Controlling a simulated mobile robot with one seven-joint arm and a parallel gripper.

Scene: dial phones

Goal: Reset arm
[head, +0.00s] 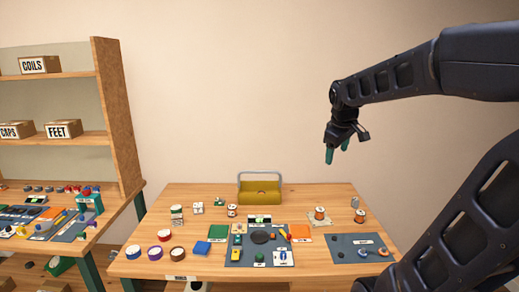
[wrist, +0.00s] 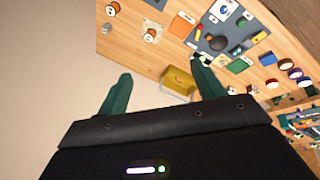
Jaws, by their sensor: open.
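My gripper (head: 337,155) is up in the air in front of the bare wall, above the back right part of the wooden table (head: 150,215). Its two green fingers point down and stand apart, with nothing between them. In the wrist view my gripper (wrist: 160,95) also shows two spread green fingers. My dark arm comes in from the right side of the head view. It touches nothing on the table.
A yellow-green box (head: 260,190) with a handle stands at the table's back edge. A grey mat (head: 240,262) holds several parts, and a second mat (head: 345,242) lies right. Tape rolls (head: 132,252) sit at the left. A shelf (head: 70,140) stands far left. The air around my gripper is free.

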